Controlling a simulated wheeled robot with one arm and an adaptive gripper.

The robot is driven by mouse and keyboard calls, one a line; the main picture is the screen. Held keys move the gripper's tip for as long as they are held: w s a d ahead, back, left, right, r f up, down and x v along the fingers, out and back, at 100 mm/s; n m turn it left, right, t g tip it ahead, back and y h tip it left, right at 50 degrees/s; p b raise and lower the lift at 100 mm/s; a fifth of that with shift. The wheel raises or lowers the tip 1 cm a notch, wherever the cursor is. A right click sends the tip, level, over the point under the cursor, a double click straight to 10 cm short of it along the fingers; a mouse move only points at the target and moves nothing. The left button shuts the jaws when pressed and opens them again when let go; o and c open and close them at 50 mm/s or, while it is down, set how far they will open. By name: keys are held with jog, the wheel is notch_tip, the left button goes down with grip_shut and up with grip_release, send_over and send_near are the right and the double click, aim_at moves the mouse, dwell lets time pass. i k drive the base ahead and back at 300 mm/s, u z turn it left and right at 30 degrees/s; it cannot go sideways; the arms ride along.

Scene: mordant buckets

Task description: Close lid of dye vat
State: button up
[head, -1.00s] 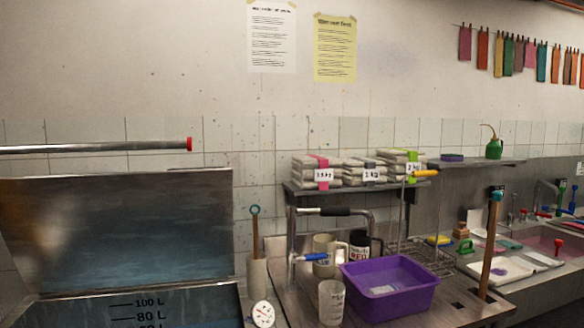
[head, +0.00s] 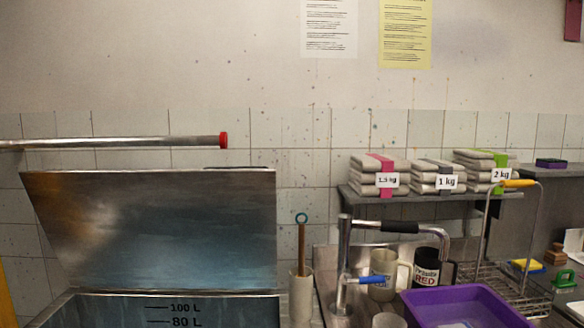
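The dye vat (head: 100,309) is at the lower left in the head view, a steel tank with 100 L and 80 L marks on its inner wall. Its lid (head: 155,228) stands raised behind the opening, leaning back slightly, a steel panel with blue-grey staining. The vat is open. A steel bar with a red end cap (head: 222,140) runs horizontally above the lid from the left edge; I cannot tell whether it touches the lid. The lower part of the vat is cut off by the frame. My gripper is not in view.
Right of the vat stand a holder with a wooden-handled tool (head: 301,250), a tap (head: 345,265), mugs (head: 384,273) and a purple basin (head: 465,304). Labelled fabric stacks (head: 380,178) sit on a shelf (head: 420,197). A wire rack (head: 505,270) stands beside the basin.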

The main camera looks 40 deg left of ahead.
aim_at(207, 229)
jog(key=u, duration=0.05)
jog(key=i, duration=1.25)
jog(key=u, duration=1.85)
